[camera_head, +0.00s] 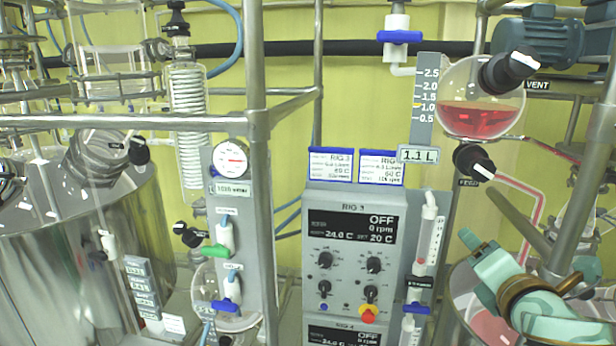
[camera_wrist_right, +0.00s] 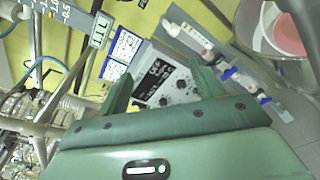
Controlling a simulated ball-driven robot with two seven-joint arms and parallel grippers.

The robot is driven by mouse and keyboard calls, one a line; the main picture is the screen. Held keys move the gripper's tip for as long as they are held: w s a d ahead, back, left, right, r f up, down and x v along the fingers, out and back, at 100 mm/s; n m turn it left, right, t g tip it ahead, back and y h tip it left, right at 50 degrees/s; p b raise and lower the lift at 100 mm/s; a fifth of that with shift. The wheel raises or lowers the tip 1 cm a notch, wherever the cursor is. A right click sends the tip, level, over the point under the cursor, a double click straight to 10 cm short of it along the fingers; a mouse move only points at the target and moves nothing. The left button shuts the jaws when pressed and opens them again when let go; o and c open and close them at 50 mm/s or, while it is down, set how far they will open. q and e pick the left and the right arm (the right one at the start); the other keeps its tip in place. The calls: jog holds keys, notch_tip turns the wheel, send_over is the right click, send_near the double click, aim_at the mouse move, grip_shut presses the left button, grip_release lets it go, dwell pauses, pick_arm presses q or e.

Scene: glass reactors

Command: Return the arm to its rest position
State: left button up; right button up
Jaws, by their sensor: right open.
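My right arm (camera_head: 558,318), pale green with a brown ring, comes in at the lower right of the head view, in front of a glass vessel. In the right wrist view my right gripper (camera_wrist_right: 162,88) is open, its two fingers apart with nothing between them. The grey RIG 3 control panel (camera_head: 352,280) lies beyond the gap between the fingers; it also shows in the wrist view (camera_wrist_right: 165,75). Its display reads OFF and 0 rpm. My left gripper is not in view.
A round flask (camera_head: 483,119) with red liquid hangs at the upper right, above my right arm. A metal frame post (camera_head: 259,200) stands left of the panel. A large steel vessel (camera_head: 50,270) fills the left. Tubing runs close to my right arm.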

jog(key=s+a+f+m+g, duration=0.1)
jog(key=s+f+m+g, duration=0.1)
jog(key=s+f+m, duration=0.45)
jog(key=s+a+f+m+g, duration=0.15)
jog(key=f+m, duration=0.25)
jog(key=f, duration=0.6)
jog(key=s+d+f+m+g+h, duration=0.2)
jog(key=s+f+m+g, duration=0.4)
jog(key=s+f, duration=0.45)
jog(key=s+a+f+m+g+y+b, duration=0.2)
jog(key=f+b, duration=0.5)
jog(key=f, duration=1.4)
jog(key=s+a+f+g+y+b, duration=0.1)
jog(key=s+a+f+b, duration=0.45)
jog(key=f, duration=1.65)
jog(key=s+d+f+m+g+y+b, duration=0.1)
jog(key=s+f+b, duration=0.6)
jog(key=f, duration=0.6)
jog(key=s+d+f+m+g+b, duration=0.1)
jog(key=s+f+m+b, duration=0.1)
jog(key=s+f+b, duration=0.5)
jog(key=s+f, duration=0.3)
jog(key=f, duration=0.3)
jog(key=shift+s+d+f+g+y, duration=0.25)
jog(key=shift+s+f+g+y, duration=0.05)
jog(key=shift+s+g+y, duration=0.1)
